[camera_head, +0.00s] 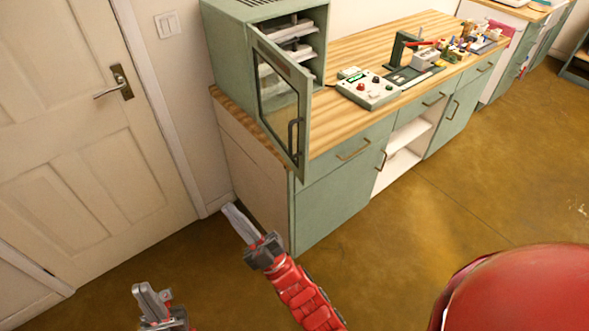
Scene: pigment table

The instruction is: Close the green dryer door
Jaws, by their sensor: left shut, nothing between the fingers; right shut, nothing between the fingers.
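The green dryer (226,55) stands at the left end of the wooden worktop, and light trays (290,32) show inside it. Its green-framed glass door (277,92) stands open, swung out toward me over the worktop's front edge. The dark door handle (292,136) is near the door's free lower edge. My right gripper (233,214) is shut and empty, below and left of the door, apart from it, in front of the cabinet's side. My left gripper (145,292) is shut and empty, low at the left, farther from the door.
A control box (368,89) with knobs and a dark stand (399,50) sit on the worktop (345,50) right of the dryer. Green cabinets (342,197) with handles run beneath. A white room door (75,130) is at left. The brown floor (440,210) in front is clear.

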